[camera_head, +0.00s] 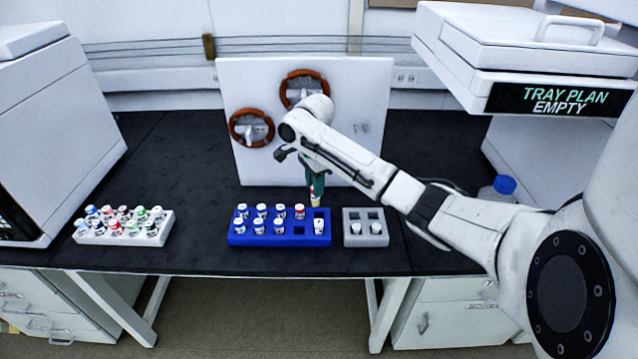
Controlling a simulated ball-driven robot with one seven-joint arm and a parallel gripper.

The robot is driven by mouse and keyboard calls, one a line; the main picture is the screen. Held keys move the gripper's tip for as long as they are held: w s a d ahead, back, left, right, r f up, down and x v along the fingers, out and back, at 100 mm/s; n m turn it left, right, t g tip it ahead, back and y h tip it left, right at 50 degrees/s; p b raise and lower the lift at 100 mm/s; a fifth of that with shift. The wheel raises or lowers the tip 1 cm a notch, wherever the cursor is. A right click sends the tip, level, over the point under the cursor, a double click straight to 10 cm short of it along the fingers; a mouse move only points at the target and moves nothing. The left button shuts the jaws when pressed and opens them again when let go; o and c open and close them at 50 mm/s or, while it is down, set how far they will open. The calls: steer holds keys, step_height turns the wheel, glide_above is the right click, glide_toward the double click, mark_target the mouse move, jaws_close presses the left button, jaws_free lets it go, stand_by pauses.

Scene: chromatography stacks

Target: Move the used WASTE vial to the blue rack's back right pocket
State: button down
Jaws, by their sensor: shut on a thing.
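My gripper (316,190) is shut on a small vial (315,201) that shows pale with some red; its label is too small to read. The vial hangs roughly upright over the right end of the blue rack (270,240). It is at the back right pocket (320,213) in the picture, and I cannot tell whether its lower end has entered it. The rack's back row also holds several white-capped vials and one red-capped vial (299,211). The front row has an empty pocket (299,230) and a white vial (319,227) at its right end.
A grey rack (366,240) stands close at the right, with two front vials and empty back pockets. A white rack (124,238) of colored vials is at left. A white panel (270,85) with two brown rings stands behind. A display reads "TRAY PLAN EMPTY" (560,99).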

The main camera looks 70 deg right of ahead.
mark_target(318, 201)
steer(key=shift+s+d+f+m, duration=0.1)
steer(key=shift+s+d+m, duration=0.3)
steer(key=shift+s+d, duration=0.1)
step_height(318, 201, down, 4)
steer(key=b, duration=0.5)
steer(key=shift+b, duration=0.3)
steer(key=shift+w+a+p, duration=0.1)
steer(key=shift+a+p, duration=0.05)
steer(key=shift+p, duration=1.2)
steer(key=shift+f, duration=0.1)
steer(key=shift+f+b, duration=0.3)
steer(key=shift+f, duration=0.75)
steer(key=shift+f, duration=0.2)
steer(key=shift+f, duration=0.25)
stand_by(0.4)
